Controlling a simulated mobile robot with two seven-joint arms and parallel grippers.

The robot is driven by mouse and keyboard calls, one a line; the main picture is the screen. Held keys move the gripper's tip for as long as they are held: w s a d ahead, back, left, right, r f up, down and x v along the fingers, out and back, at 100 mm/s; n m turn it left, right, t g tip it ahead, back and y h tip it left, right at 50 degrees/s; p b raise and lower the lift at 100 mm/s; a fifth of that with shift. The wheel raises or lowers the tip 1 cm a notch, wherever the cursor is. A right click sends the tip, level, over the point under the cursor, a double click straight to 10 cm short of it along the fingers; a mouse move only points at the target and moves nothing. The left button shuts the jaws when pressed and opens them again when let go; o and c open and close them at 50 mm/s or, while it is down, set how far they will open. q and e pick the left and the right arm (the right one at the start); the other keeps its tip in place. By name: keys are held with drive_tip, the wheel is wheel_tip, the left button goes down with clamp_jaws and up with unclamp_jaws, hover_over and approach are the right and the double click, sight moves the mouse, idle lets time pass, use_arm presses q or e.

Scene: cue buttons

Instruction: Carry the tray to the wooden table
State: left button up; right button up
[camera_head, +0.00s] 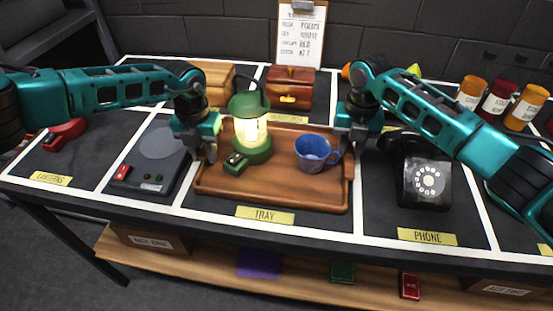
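The brown wooden tray (270,194) lies on the black table in the section labelled TRAY. A lit green lantern (250,130) stands on its left half, and a blue mug (316,151) stands on its right half. My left gripper (208,153) is at the tray's left edge, pointing down. My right gripper (352,152) is at the tray's right edge, close to the mug's handle. The fingertips are small and partly hidden at the tray's rims, so I cannot tell whether either is closed on it. No separate wooden table is clearly identifiable.
A black rotary phone (424,175) sits right of the tray. A grey device with buttons (151,160) sits to the left. Two wooden boxes, a tan one (212,84) and a reddish one (290,86), stand behind. Several jars stand at the far right. A wooden shelf (210,262) runs below.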

use_arm(q)
clamp_jaws()
use_arm(e)
clamp_jaws()
use_arm(q)
drive_tip(key=shift+w+r, duration=0.1)
drive_tip(key=shift+r, duration=0.1)
use_arm(e)
drive_tip(key=shift+w+r, duration=0.1)
drive_tip(key=shift+r, duration=0.1)
